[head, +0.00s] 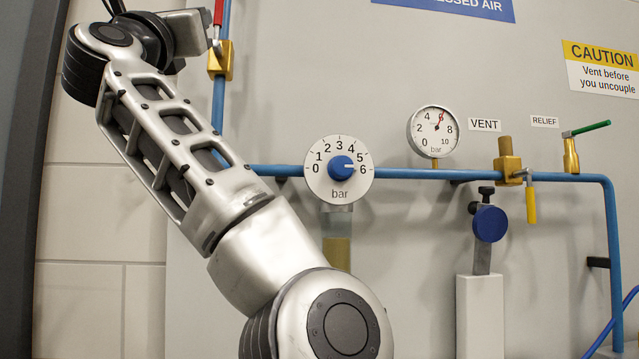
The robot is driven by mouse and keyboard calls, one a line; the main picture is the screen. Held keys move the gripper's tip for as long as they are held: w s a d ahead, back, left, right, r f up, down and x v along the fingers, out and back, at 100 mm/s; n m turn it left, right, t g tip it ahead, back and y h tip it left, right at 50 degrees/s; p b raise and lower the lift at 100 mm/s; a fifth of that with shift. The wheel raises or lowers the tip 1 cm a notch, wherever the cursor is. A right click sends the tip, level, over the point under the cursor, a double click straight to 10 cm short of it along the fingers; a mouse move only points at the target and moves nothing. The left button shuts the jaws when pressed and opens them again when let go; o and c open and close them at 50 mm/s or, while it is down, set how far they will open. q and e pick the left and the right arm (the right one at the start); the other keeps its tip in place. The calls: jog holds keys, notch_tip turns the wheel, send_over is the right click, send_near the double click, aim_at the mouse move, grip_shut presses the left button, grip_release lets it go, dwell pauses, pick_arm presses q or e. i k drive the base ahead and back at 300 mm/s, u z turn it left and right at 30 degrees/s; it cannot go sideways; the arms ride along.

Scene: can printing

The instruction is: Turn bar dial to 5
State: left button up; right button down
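The bar dial (322,185) is a round white plate on the wall, numbered 0 to 6, with a blue knob (340,168) at its centre. The knob's small white mark points right, close to the 6. One of my arms rises from the bottom centre to the upper left, left of the dial. Its wrist end is at the top left, well away from the dial. I see no gripper fingers in the head view, and nothing touches the knob. My other arm does not show.
A bar gauge (422,132) right of the dial reads about 6. A blue pipe (400,173) runs past the dial. A yellow-handled vent valve (509,165), a green-handled relief valve (571,155), a blue disc (490,223) and a red-handled valve (220,60) stand nearby.

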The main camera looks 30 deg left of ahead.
aim_at(341, 168)
jog(key=k, duration=1.5)
